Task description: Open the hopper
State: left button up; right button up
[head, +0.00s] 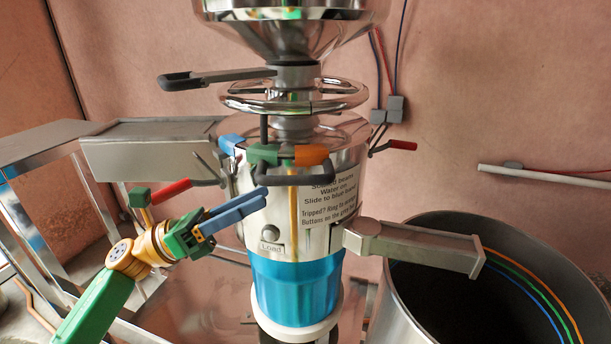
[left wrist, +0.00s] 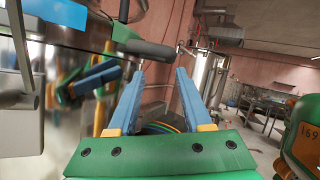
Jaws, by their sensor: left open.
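The hopper (head: 290,30) is a shiny steel funnel at the top of the soy milk machine, cut off by the upper edge of the head view. A dark lever handle (head: 190,79) sticks out to the left from the neck just under it. The inside of the hopper is hidden. My left gripper (head: 266,197) has blue fingers and is in front of the steel body, well below the lever. In the left wrist view the left gripper (left wrist: 160,70) is open, with nothing held between its fingers. A dark rounded bar (left wrist: 150,48) shows beyond the fingertips. My right gripper is not in view.
A steel spout (head: 420,246) points right over a large open drum (head: 410,318). A steel chute (head: 150,155) extends left, with a red-handled lever (head: 172,191) below it. Green and orange parts (head: 290,155) sit at the machine's front. A label (head: 335,195) is on the body.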

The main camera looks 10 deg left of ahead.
aim_at(300, 179)
pick_arm(q)
jog(key=d+r+m+p, duration=0.1)
jog(key=d, duration=0.1)
jog(key=w+d+r+g+p, duration=0.1)
jog(key=d+r+p, duration=0.1)
jog(key=d+r+m+p, duration=0.1)
jog(key=d, duration=0.2)
jog(key=shift+w+r+m+g+h+p, duration=0.15)
jog(key=shift+w+m+g+h+p, duration=0.15)
jog(key=shift+w+g+p, duration=0.1)
jog(key=shift+d, duration=0.3)
jog(key=shift+w, duration=0.1)
jog(key=shift+a, duration=0.1)
grip_shut()
dwell(0.5)
